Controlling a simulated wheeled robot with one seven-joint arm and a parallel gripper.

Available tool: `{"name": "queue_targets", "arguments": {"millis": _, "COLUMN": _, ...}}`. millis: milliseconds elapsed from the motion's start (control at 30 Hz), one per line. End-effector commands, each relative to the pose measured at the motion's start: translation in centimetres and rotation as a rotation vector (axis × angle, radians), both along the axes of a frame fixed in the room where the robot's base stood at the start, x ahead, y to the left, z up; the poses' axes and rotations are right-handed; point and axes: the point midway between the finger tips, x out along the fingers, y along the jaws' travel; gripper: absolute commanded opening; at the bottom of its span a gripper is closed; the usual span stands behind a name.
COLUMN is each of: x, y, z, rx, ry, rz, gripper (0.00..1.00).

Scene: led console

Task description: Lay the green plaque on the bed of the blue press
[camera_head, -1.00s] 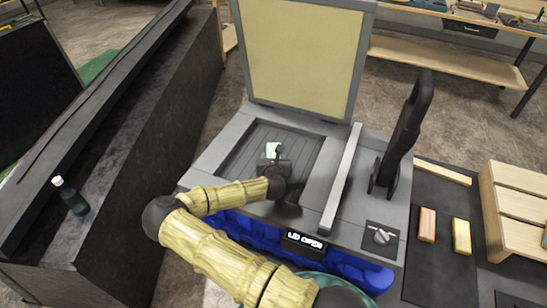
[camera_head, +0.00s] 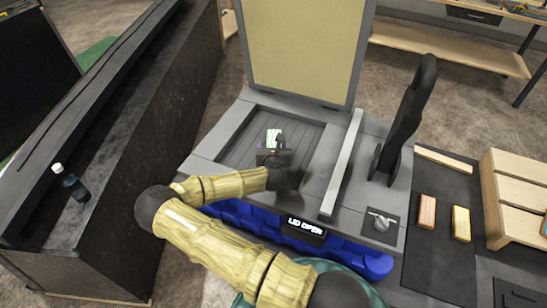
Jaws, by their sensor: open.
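The blue press has its lid (camera_head: 300,50) raised and a sign (camera_head: 305,227) reading "LID OPEN". Its grey slatted bed (camera_head: 240,150) is sunk in a grey frame. The green plaque (camera_head: 274,136) shows as a small pale green and white piece over the middle of the bed, partly hidden by my gripper. My gripper (camera_head: 273,146) is open, low over the bed at the plaque's near side. I cannot tell whether the plaque touches the slats or the fingers.
A light grey bar (camera_head: 342,165) and a tall black lever (camera_head: 407,115) stand right of the bed. A knob (camera_head: 381,222) sits at the front right.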

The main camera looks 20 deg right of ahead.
Motion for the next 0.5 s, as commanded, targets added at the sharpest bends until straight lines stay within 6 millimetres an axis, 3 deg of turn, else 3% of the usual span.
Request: {"name": "queue_targets", "arguments": {"millis": 500, "x": -7.2, "y": 3.1, "z": 3.2, "rx": 0.000, "ry": -0.001, "rz": 0.001, "gripper": 0.76}}
